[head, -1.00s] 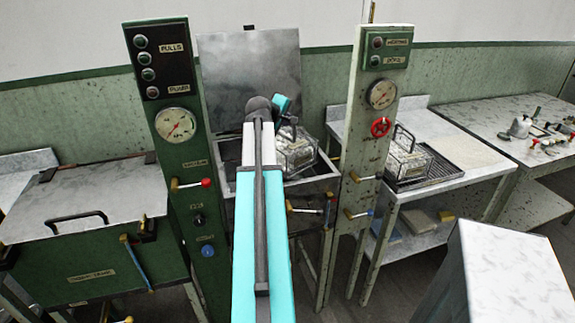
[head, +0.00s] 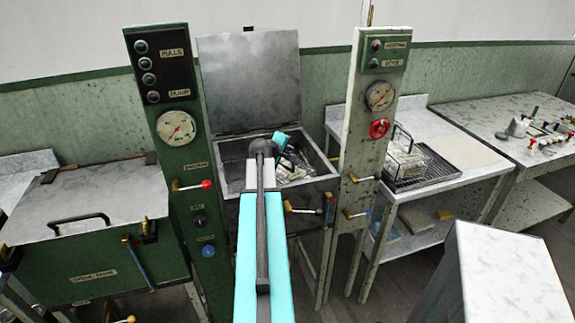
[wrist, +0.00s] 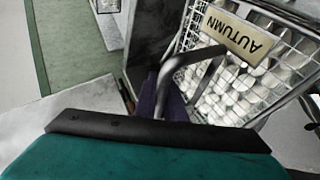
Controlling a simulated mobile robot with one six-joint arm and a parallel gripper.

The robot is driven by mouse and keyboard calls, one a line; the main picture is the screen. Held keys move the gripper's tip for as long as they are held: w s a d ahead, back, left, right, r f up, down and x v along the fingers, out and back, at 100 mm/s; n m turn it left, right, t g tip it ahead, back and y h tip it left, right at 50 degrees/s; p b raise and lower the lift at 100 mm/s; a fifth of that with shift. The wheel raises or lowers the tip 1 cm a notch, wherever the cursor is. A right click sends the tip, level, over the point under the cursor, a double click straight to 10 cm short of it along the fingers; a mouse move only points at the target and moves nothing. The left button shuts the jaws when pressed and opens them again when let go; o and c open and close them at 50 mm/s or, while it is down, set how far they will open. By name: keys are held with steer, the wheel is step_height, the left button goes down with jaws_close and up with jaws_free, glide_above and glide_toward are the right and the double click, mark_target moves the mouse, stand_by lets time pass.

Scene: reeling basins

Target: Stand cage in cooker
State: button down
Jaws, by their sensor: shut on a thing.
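A wire cage (head: 297,172) of pale cocoons hangs inside the open cooker (head: 318,184), below its rim and partly hidden by my arm. In the wrist view the cage (wrist: 275,75) carries an "AUTUMN" label (wrist: 236,34), upside down in the picture, and a dark bar handle (wrist: 190,62). My gripper (head: 283,146) is over the cooker, shut on the cage's handle; it shows in the wrist view too (wrist: 172,97). The cooker's metal lid (head: 250,80) stands open behind. Whether the cage touches the cooker floor is hidden.
A green gauge post (head: 178,125) stands left of the cooker, a pale one (head: 368,125) right. A closed tank (head: 85,210) is at left. A second cage (head: 404,160) stands on a dark rack (head: 430,172) on the right table. A marbled block (head: 510,280) is front right.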

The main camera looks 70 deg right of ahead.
mark_target(285, 166)
steer(key=shift+f, duration=1.5)
steer(key=shift+f+p, duration=0.45)
steer(key=shift+f, duration=1.65)
steer(key=c, duration=1.8)
jaws_free()
steer(key=shift+c, duration=0.2)
steer(key=shift+b+v, duration=0.75)
steer(key=shift+v, duration=3.05)
steer(key=shift+w+b, duration=0.15)
steer(key=shift+b, duration=0.2)
